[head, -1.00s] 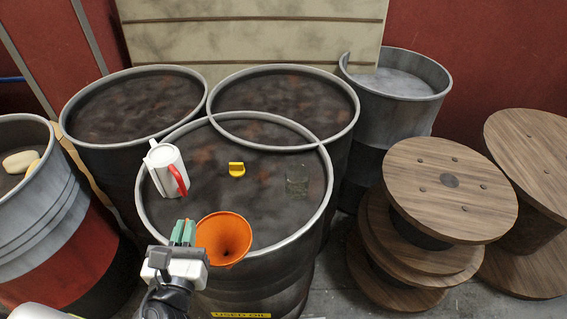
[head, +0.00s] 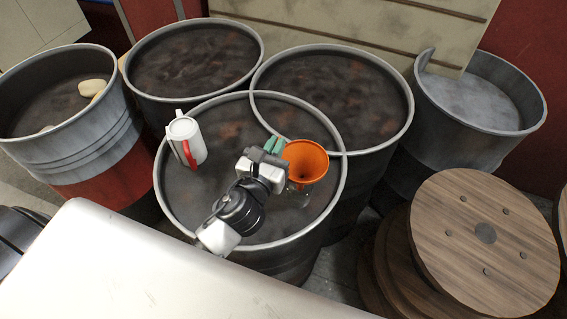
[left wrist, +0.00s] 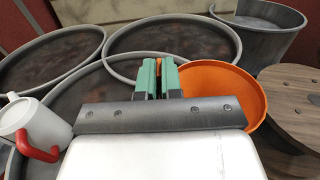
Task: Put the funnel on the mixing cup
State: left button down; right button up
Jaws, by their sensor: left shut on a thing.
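My left gripper (head: 274,146) has green fingers, shut on the rim of the orange funnel (head: 308,161). The funnel is upright, wide mouth up, over the right part of the front barrel's top. A see-through cup (head: 299,189), seemingly the mixing cup, shows faintly just below it. Whether funnel and cup touch, I cannot tell. In the left wrist view the closed fingers (left wrist: 160,78) are at the left edge of the funnel (left wrist: 228,84); the cup is hidden there. My right gripper is not in view.
A white jug with a red handle (head: 184,140) stands on the left of the front barrel (head: 165,195). It also shows in the left wrist view (left wrist: 38,128). Other barrels stand behind and left. A wooden cable spool (head: 455,240) is at the right.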

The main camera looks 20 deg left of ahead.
pick_arm(q)
jog(key=shift+f, duration=0.65)
notch_tip(320, 180, down, 3)
jog(key=shift+w+f+b, duration=0.1)
jog(key=shift+f+b, duration=0.1)
jog(key=shift+b, duration=0.6)
jog(key=shift+f, duration=0.25)
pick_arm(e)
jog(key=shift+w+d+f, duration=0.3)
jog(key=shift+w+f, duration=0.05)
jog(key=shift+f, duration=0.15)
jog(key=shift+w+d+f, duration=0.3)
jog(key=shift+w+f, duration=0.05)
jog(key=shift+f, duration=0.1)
pick_arm(q)
jog(key=shift+f, duration=0.1)
jog(key=c, duration=1.3)
grip_release()
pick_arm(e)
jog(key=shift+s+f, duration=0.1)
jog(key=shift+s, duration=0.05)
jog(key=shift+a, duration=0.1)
